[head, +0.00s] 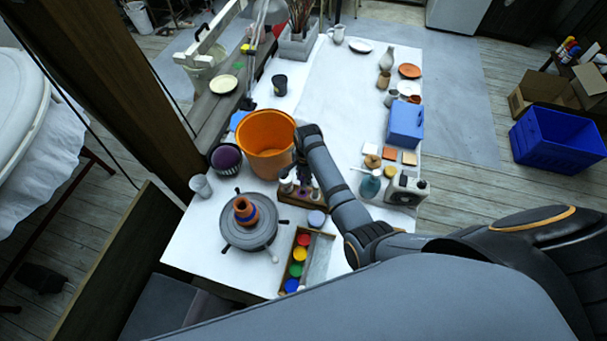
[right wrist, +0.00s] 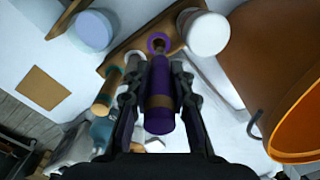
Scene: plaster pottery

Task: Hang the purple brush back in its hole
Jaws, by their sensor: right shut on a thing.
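The purple brush (right wrist: 160,120) is between the fingers of my right gripper (right wrist: 158,88), which is shut on it. It has a brown band around its middle, and its far end points toward the wooden rack (right wrist: 138,40). A purple-ringed hole (right wrist: 157,42) in the rack lies just beyond that end; I cannot tell whether the brush touches it. A brush with a green band (right wrist: 106,92) is beside the left finger. In the head view my right gripper (head: 302,177) is over the rack (head: 290,201), partly hidden by my arm. My left gripper is not in view.
An orange bucket (head: 265,143) stands close behind the rack, also large at right in the wrist view. A potter's wheel with a small pot (head: 245,212) is left of the rack. A paint tray (head: 299,262) lies in front. The table's back middle is clear.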

